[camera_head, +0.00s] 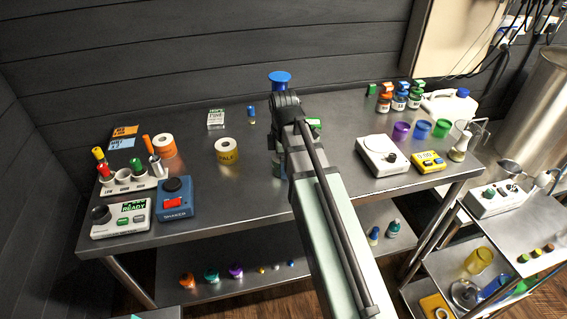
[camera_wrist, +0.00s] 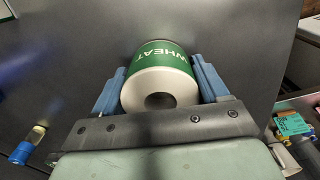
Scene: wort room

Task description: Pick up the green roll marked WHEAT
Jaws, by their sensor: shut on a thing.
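The green roll marked WHEAT (camera_wrist: 160,62) shows in the wrist view, with a white end face and a dark core hole toward the camera. My gripper (camera_wrist: 158,72) has one blue finger on each side of it and is shut on it. Whether the roll rests on the table or is raised cannot be told. In the head view my arm covers most of the gripper and the roll. A yellow roll marked PALE (camera_head: 228,152) stands left of my arm, and an orange roll (camera_head: 164,147) stands farther left.
The metal table (camera_head: 250,190) holds a blue shaker (camera_head: 174,199), a tube rack and a READY device on the left. A white scale (camera_head: 382,155), a yellow device (camera_head: 428,162) and coloured cups stand on the right. A blue-capped vial (camera_wrist: 24,150) lies left in the wrist view.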

